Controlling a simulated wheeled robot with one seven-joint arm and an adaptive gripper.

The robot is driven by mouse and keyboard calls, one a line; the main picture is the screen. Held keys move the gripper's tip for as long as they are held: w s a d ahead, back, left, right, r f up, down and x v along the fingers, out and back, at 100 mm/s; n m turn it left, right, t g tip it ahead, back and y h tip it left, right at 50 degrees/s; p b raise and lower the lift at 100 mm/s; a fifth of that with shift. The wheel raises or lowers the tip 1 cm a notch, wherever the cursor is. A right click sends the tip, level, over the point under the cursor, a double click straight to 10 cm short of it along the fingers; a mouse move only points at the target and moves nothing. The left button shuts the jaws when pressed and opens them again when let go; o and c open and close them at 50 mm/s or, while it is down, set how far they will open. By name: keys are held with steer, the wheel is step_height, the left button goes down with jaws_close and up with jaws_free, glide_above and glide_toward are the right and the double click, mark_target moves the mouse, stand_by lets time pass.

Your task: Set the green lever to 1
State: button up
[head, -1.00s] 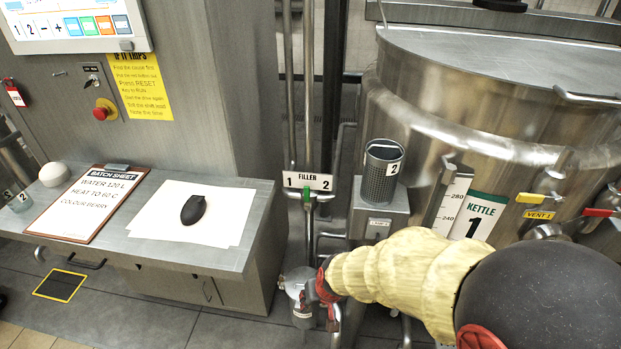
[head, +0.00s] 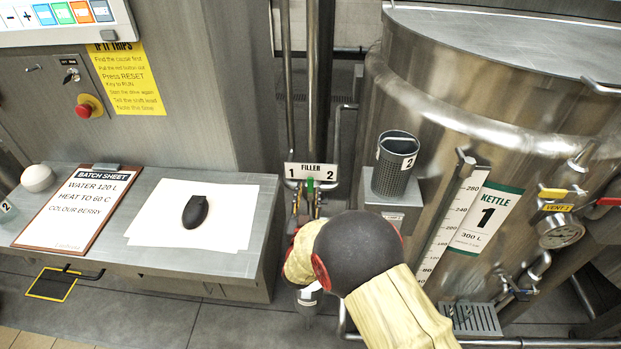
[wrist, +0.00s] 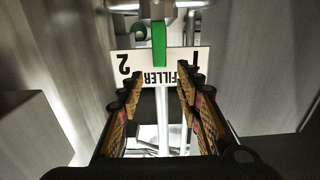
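The green lever (head: 310,184) stands at the middle of the white FILLER sign (head: 300,170), between the numbers 1 and 2. In the wrist view the sign appears upside down, with 2 at left and 1 at right. The green lever (wrist: 158,45) there overlaps the sign's upper edge. My gripper (wrist: 160,76) is open, its two fingers apart on either side of the picture's middle, with the lever beyond the gap between them. No contact with the lever shows.
The steel kettle (head: 440,110) and a perforated cup (head: 392,172) on a bracket stand right of the sign. A steel bench (head: 160,185) with a batch sheet and a black mouse stands left. Vertical pipes (head: 318,90) rise behind the sign.

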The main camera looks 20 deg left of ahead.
mark_target(310, 180)
steer(key=b+x, duration=0.1)
steer(key=x, duration=0.6)
steer(key=shift+w+f, duration=0.1)
steer(key=shift+w, duration=0.05)
steer(key=shift+c, duration=0.4)
steer(key=c, duration=0.7)
jaws_close()
